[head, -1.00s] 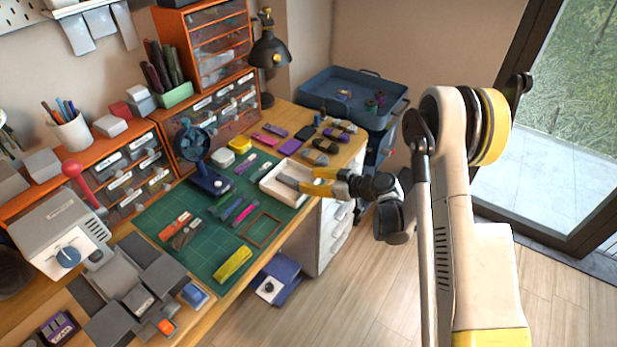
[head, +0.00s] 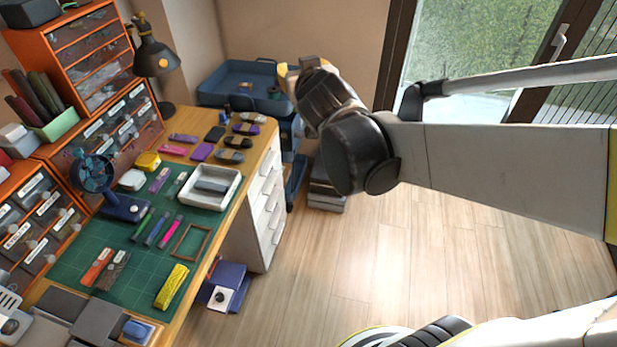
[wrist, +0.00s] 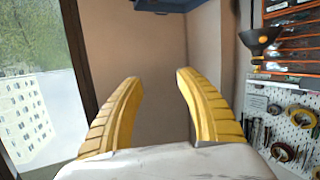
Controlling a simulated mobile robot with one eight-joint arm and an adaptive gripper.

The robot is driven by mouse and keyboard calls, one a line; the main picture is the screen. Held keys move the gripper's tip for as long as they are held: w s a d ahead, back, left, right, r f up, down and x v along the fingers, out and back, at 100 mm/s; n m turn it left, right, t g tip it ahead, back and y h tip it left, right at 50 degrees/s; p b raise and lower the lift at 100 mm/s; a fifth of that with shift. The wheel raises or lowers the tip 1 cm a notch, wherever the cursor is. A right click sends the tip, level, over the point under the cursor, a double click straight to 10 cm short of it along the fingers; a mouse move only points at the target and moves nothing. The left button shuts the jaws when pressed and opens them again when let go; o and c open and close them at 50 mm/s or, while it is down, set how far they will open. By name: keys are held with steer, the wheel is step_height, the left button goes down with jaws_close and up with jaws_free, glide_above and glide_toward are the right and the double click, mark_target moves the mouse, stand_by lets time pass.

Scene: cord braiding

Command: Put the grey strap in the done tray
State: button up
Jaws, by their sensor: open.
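The grey strap (head: 212,186) lies inside the white tray (head: 204,205), flat on its floor. The tray sits at the right side of the green cutting mat. My gripper (wrist: 160,76) is open and empty, with its yellow fingers spread against a bare wall in the wrist view. In the head view, my gripper (head: 297,68) is up by the blue cart, well away from the tray, and is mostly hidden behind my wrist.
A small fan (head: 95,175) stands left of the tray, and a black lamp (head: 152,60) stands behind. Rolled straps (head: 235,142) lie along the far bench end. A yellow bundle (head: 172,286) and a brown frame (head: 190,243) lie on the mat. The floor to the right is clear.

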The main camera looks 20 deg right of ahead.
steer(key=s+a+f+g+y, duration=0.1)
steer(key=s+a+f+g, duration=0.1)
steer(key=s+f, duration=0.2)
steer(key=s+a+f+n+g+y, duration=0.1)
steer(key=s+a+f+g, duration=0.1)
steer(key=s, duration=0.9)
steer(key=s+a+f+g+y, duration=0.1)
steer(key=s+a+f+g, duration=0.1)
steer(key=s+f, duration=0.5)
steer(key=shift+s+a+g, duration=0.2)
steer(key=shift+s+g, duration=0.45)
steer(key=shift+g, duration=0.25)
